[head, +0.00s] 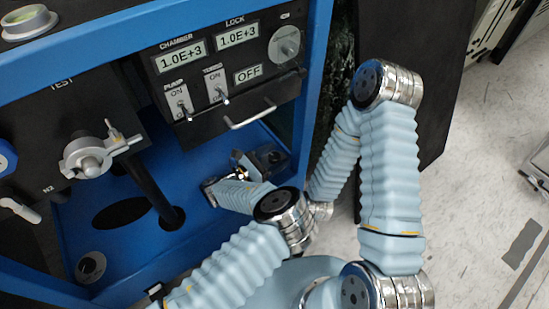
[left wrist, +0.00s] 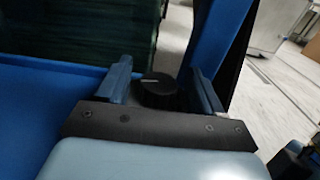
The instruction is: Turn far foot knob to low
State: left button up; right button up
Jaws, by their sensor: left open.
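A black round knob (left wrist: 158,90) with a white pointer line stands on the blue base in the left wrist view. Its line lies nearly level in that picture. My left gripper (left wrist: 164,86) is open, with one blue finger on either side of the knob; I cannot tell whether either touches it. In the head view my left gripper (head: 238,170) reaches low into the blue cabinet, beside a dark round part (head: 274,157) near the right wall. The knob's pointer and scale are too small to read there. My right gripper is not visible.
A black control panel (head: 225,75) with displays, switches and a silver handle (head: 250,114) hangs above my left gripper. A metal fitting (head: 90,158) and dark post stand to the left. My right arm (head: 390,170) rises on the right.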

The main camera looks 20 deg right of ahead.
pick_arm(q)
jog(key=shift+d, duration=0.1)
jog(key=c, duration=1)
jog(key=shift+o, duration=0.2)
jog(key=n+t+y, duration=0.2)
jog(key=n+t, duration=0.1)
jog(key=t, duration=0.1)
jog(key=shift+b, duration=0.35)
jog(key=shift+n+t+y, duration=0.8)
jog(key=shift+t+y, duration=0.1)
jog(key=shift+t, duration=0.2)
jog(key=shift+w, duration=0.1)
jog(key=o, duration=1)
jog(key=shift+c, duration=0.2)
jog(key=shift+m+g+h, duration=0.3)
jog(key=shift+g, duration=0.1)
